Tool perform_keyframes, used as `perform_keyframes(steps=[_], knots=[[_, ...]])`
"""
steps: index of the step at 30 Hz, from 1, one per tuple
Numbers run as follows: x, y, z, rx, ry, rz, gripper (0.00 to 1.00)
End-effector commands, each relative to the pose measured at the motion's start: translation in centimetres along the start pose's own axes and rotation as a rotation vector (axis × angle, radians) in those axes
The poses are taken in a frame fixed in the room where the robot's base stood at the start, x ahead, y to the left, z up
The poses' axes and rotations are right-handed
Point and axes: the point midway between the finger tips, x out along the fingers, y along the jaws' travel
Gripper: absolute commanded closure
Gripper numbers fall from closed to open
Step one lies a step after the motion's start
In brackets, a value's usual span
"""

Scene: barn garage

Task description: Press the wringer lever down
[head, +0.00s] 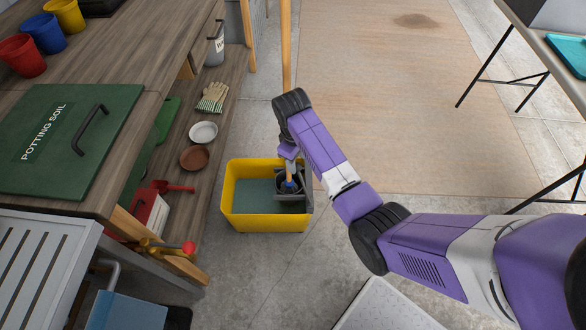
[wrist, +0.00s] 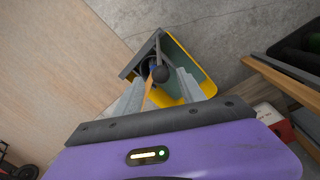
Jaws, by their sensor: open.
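The yellow mop bucket (head: 262,223) stands on the concrete floor, with a dark grey wringer (head: 297,203) on its right side. A wooden mop handle (head: 286,45) rises from the wringer, partly hidden by my arm. In the wrist view, the wringer lever (wrist: 158,48) is a dark bar ending in a black ball knob (wrist: 163,74). My gripper (wrist: 158,88) is open, its two grey fingers apart on either side of the knob in that view. I cannot tell whether it touches the knob. In the head view my arm hides the lever.
A wooden potting bench (head: 140,45) with a lower shelf stands left of the bucket; gloves (head: 212,97) and dishes lie on the shelf. A red-knobbed brass fitting (head: 188,248) sticks out at its front. A table (head: 550,55) stands far right. Floor beyond the bucket is open.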

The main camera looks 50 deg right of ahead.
Motion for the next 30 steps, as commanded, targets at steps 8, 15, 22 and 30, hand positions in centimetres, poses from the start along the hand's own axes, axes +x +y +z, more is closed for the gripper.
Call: perform_keyframes(steps=[8,15,22,30], knots=[[3.9,-0.1,0.1,0.001,-0.002,-0.001,0.53],[6.8,0.0,0.0,0.000,0.000,0.000,0.53],[7.6,0.0,0.0,0.001,0.001,0.001,0.53],[7.6,0.0,0.0,0.001,0.001,0.000,0.73]])
